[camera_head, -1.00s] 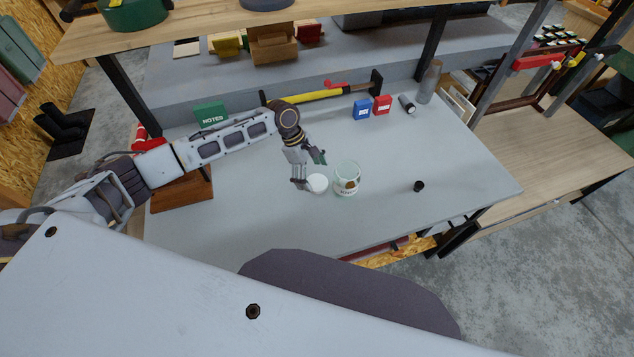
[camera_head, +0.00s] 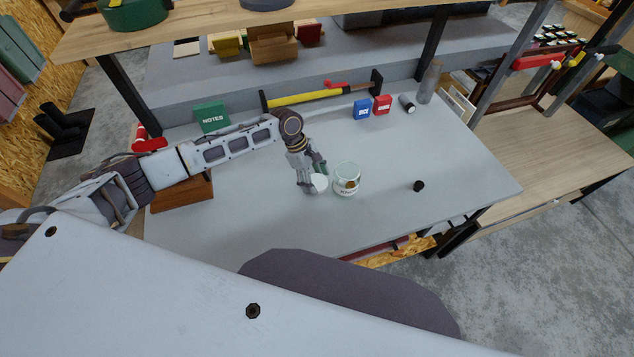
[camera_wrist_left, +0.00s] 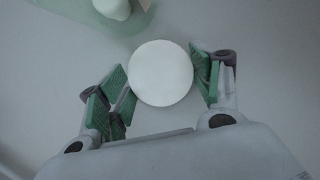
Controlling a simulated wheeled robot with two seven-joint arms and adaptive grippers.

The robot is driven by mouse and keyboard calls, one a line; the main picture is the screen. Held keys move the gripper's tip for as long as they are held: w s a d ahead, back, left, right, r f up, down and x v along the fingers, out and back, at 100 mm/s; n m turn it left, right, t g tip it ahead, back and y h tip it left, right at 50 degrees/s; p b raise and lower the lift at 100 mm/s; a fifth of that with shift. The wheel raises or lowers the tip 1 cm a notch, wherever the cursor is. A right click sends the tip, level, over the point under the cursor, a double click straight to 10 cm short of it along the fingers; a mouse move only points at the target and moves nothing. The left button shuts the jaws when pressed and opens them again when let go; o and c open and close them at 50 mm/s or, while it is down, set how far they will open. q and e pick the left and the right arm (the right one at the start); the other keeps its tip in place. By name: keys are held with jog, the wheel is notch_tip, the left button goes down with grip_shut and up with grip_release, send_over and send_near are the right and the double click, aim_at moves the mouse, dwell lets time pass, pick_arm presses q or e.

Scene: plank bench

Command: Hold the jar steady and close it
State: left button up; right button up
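A round white lid (camera_head: 320,184) is at the left of the glass jar, near the table's surface. The clear, greenish jar (camera_head: 347,182) stands upright and open on the grey bench, with a label on its front and something inside. Its edge also shows at the top left of the left wrist view (camera_wrist_left: 135,22). My left gripper (camera_head: 315,180) is around the lid. In the left wrist view the lid (camera_wrist_left: 161,73) lies between the green finger pads, which appear to touch its opposite edges. My right gripper is not in view.
A small black cylinder (camera_head: 419,186) is on the bench right of the jar. The front of the bench is clear.

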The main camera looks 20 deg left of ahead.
aim_at(314, 181)
pick_arm(q)
jog(key=shift+c, duration=0.6)
notch_tip(314, 181, up, 10)
dwell(0.4)
jog(key=shift+s+a+f+m, duration=0.1)
jog(key=shift+m, duration=0.2)
dwell(0.4)
